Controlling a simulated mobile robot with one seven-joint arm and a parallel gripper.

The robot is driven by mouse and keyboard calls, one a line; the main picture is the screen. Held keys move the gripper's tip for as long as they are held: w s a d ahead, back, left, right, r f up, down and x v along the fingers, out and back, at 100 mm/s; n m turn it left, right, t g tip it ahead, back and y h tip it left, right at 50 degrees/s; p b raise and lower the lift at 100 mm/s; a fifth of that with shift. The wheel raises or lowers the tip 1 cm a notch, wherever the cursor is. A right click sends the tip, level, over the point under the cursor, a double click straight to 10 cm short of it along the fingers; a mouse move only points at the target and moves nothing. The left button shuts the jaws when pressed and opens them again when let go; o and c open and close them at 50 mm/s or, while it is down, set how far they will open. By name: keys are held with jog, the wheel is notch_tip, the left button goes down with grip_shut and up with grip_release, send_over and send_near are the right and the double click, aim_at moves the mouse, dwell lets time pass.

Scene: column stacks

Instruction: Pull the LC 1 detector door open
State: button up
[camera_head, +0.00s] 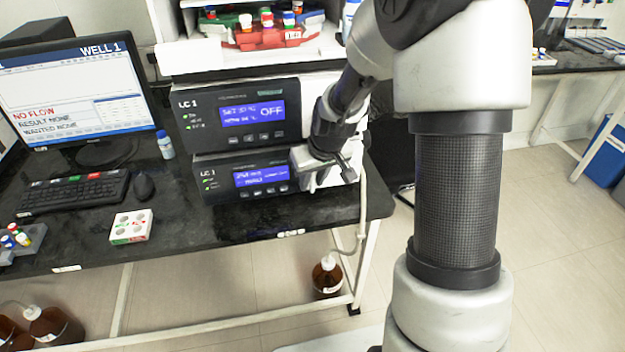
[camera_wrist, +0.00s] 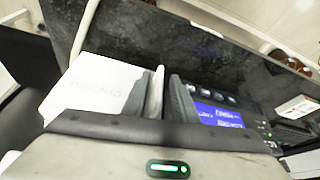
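The LC 1 stack stands on the black bench. Its lower module, with a blue screen (camera_head: 262,176), has a white door panel (camera_head: 338,178) at the right of its front. In the wrist view, the white panel (camera_wrist: 92,88) with faint lettering lies left of the dark face and blue screen (camera_wrist: 218,115). My gripper (camera_head: 325,160) is at the right part of the lower module's front. In the wrist view, its grey fingers (camera_wrist: 158,95) stand close together, with a thin pale upright strip between them. I cannot tell whether they press on it. The door looks flush with the front.
The upper LC 1 module (camera_head: 240,113) reads OFF, with a bottle tray (camera_head: 270,36) above. A monitor (camera_head: 75,90), keyboard (camera_head: 72,193), mouse (camera_head: 144,187) and small white box (camera_head: 131,227) sit left. A brown bottle (camera_head: 327,279) stands below the bench. Bench before the stack is clear.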

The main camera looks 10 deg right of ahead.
jog(key=shift+c, duration=0.5)
grip_shut()
dwell(0.8)
